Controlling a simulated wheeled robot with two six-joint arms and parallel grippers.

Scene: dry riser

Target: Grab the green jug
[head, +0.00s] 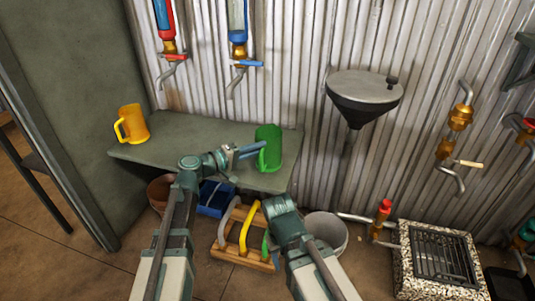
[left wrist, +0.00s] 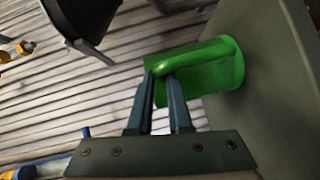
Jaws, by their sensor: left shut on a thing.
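The green jug (head: 269,148) stands upright at the right end of the grey shelf (head: 190,140), and its base appears to rest on it. My left gripper (head: 252,150) reaches in from the left and is shut on the jug's handle. In the left wrist view, the two fingers of my left gripper (left wrist: 163,80) sit on either side of the handle of the green jug (left wrist: 207,68). My right arm is low in the middle of the head view, but its fingers do not show.
A yellow jug (head: 132,124) stands at the shelf's left end. Red and blue taps (head: 240,58) hang on the corrugated wall above. A dark funnel basin (head: 364,95) is right of the shelf. A wooden crate with coloured handles (head: 240,250), a blue box (head: 214,200) and a bucket (head: 327,232) are on the floor.

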